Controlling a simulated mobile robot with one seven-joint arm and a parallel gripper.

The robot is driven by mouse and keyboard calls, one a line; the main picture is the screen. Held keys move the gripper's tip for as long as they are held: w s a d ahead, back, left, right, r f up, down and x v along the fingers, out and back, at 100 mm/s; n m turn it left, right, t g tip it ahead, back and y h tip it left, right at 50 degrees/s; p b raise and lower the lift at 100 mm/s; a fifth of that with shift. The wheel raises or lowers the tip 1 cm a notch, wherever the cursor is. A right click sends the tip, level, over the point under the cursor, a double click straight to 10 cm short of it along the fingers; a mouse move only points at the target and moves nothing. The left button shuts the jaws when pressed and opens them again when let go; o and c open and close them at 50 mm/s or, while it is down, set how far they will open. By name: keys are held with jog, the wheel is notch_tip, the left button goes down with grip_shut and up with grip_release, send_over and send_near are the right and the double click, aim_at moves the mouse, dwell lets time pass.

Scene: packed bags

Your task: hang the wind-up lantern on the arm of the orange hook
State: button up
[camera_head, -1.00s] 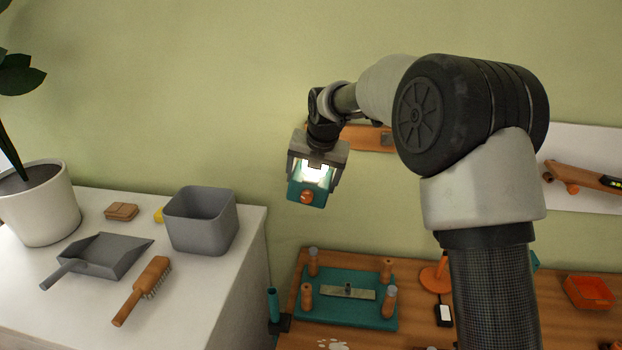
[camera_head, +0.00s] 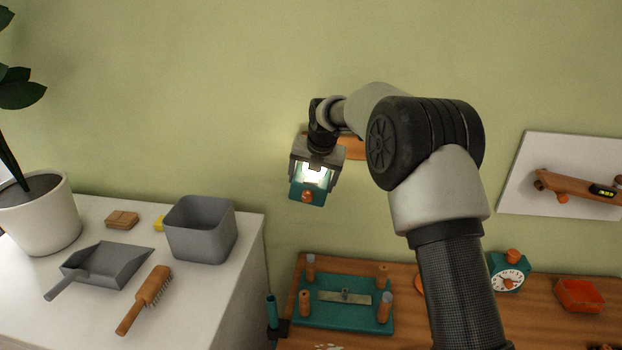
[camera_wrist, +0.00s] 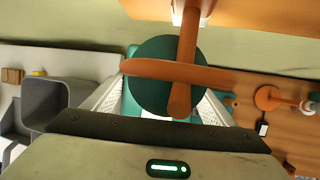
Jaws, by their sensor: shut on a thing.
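The wind-up lantern (camera_head: 318,194) has a teal body, an orange knob and a bright glowing face. My gripper (camera_head: 314,182) is shut on it, high in front of the green wall. In the wrist view the round teal lantern top (camera_wrist: 160,92) sits between my fingers, with an orange handle (camera_wrist: 145,69) across it. An orange bar, seemingly the hook's arm (camera_wrist: 187,42), runs from an orange-brown wall board (camera_wrist: 262,15) across the handle. I cannot tell whether it passes under or over the handle. In the head view my gripper and arm hide the hook.
Below is a wooden table with a teal pegged tray (camera_head: 320,319), a teal clock (camera_head: 508,277) and an orange tray (camera_head: 580,294). A white counter at left holds a grey bin (camera_head: 200,232), dustpan (camera_head: 105,265) and brush (camera_head: 145,299). A white panel (camera_head: 535,155) is at right.

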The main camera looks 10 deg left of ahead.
jog(key=shift+w+f, duration=0.45)
jog(key=shift+f, duration=0.1)
jog(key=shift+w+f, duration=0.15)
jog(key=shift+f, duration=0.35)
jog(key=o, duration=1.7)
jog(key=shift+o, duration=0.3)
jog(key=shift+f, duration=0.15)
